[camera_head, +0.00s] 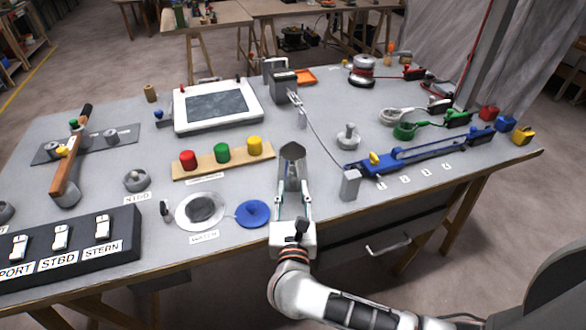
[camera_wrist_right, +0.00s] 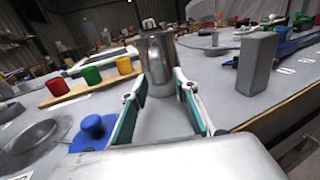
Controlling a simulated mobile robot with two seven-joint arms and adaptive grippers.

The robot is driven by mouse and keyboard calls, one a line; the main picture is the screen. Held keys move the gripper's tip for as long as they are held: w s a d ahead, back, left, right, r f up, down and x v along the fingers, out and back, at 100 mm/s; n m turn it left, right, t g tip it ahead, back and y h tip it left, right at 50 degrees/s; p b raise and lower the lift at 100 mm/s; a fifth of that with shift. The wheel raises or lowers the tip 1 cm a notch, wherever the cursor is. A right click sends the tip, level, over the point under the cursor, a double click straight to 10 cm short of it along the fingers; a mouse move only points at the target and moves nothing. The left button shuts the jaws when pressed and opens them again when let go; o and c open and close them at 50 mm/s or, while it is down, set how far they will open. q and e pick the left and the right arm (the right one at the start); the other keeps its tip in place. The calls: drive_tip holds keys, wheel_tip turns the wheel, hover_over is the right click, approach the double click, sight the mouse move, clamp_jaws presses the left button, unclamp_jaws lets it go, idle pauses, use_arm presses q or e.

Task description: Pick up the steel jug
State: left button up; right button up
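The steel jug (camera_head: 292,158) stands upright near the front middle of the bench. In the wrist view the jug (camera_wrist_right: 158,62) is straight ahead, its lower part at the level of the fingertips. My right gripper (camera_head: 294,188) reaches in low from the front edge. Its two fingers are spread, one on each side of the jug's near side, and the right gripper also shows in the wrist view (camera_wrist_right: 160,82). I cannot tell whether a finger touches the jug. The jug's base is partly hidden by the gripper. My left gripper is out of view.
A grey upright block (camera_head: 350,184) stands close to the right of my gripper. A blue disc (camera_head: 253,213) and a round grey dish (camera_head: 200,211) lie to the left. A wooden strip with coloured knobs (camera_head: 203,165) is behind them. A blue tool (camera_head: 420,155) lies right.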

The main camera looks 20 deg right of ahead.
drive_tip(key=shift+x, duration=0.85)
drive_tip(key=shift+c, duration=0.3)
clamp_jaws()
drive_tip(key=shift+r, duration=0.2)
